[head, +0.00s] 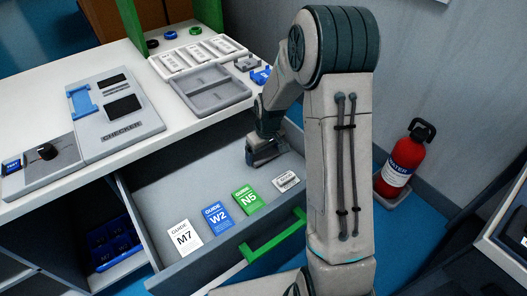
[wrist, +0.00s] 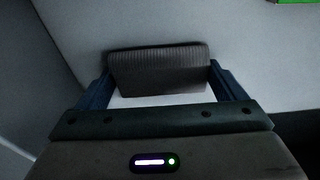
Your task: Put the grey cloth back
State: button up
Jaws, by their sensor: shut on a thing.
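My gripper (head: 262,152) reaches down into the open drawer (head: 160,185), near its back right part. In the wrist view its two blue fingers (wrist: 158,78) stand at either side of the grey cloth (wrist: 158,66), a ribbed dark grey folded piece, and are shut on it. The cloth is close to the pale drawer surface; I cannot tell whether it touches it. In the head view the cloth is mostly hidden by the gripper.
In the drawer lie a white M7 card (head: 184,237), a blue W2 card (head: 217,217), a green N5 card (head: 248,199) and a small labelled piece (head: 287,181). The green handle (head: 275,237) is at the front. The counter holds a checker panel (head: 115,115) and grey tray (head: 210,90). A red extinguisher (head: 405,163) stands right.

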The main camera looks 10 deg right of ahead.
aim_at(266, 157)
jog(key=o, duration=0.7)
jog(key=shift+f, duration=0.1)
notch_tip(266, 157, up, 11)
jog(key=s+p, duration=0.2)
jog(key=s+r+m, duration=0.1)
jog(key=s+r, duration=0.2)
jog(key=s, duration=0.4)
jog(key=s+r+m, duration=0.2)
jog(key=s+r, duration=0.1)
jog(key=s, duration=0.5)
jog(key=s+r+m, duration=0.1)
jog(key=s+r, duration=0.2)
jog(key=s, duration=0.4)
jog(key=shift+s+d+r+m+h, duration=0.1)
jog(key=shift+s+r+m+h, duration=0.1)
jog(key=shift+r+m+h, duration=0.15)
